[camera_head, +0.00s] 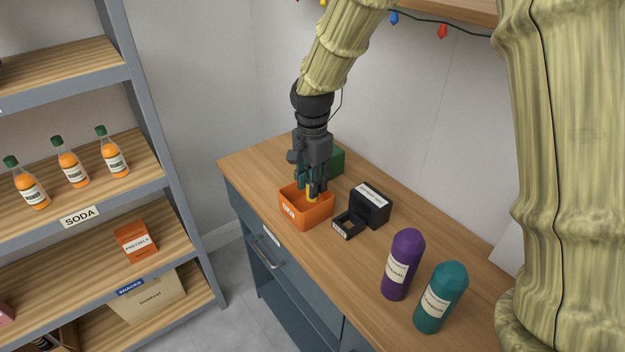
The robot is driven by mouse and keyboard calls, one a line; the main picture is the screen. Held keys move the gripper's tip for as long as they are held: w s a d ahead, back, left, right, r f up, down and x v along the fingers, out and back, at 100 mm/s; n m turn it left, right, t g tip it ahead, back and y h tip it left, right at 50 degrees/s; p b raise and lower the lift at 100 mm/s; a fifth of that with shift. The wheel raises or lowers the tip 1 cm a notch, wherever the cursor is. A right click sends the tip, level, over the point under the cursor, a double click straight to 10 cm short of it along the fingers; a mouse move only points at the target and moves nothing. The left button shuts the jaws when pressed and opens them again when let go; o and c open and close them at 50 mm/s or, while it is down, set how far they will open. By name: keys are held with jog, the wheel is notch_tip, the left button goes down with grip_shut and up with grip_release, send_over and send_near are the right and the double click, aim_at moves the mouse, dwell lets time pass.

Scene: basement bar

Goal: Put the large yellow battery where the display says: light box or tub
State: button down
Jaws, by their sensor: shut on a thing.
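My gripper (314,186) points down over the orange open box (305,219) on the wooden counter. It is shut on the yellow battery (311,197), of which only a small part shows between the fingers. The battery's lower end appears to be inside the orange box; I cannot tell whether it touches the floor. The orange box has a small white label on its front, too small to read. A black unit (374,207) with a white panel, possibly the display, stands to the right; its text is unreadable. A green box (337,161) stands behind, partly hidden by my gripper.
A small black open tray (347,225) sits before the black unit. A purple bottle (402,264) and a teal bottle (440,297) stand farther right on the counter (341,270). A shelf (90,215) with soda bottles and snacks stands left. The wall is close behind.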

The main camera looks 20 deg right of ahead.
jog(key=c, duration=1.1)
grip_release()
jog(key=shift+r, duration=0.1)
notch_tip(320, 180, up, 12)
jog(key=shift+f, duration=0.1)
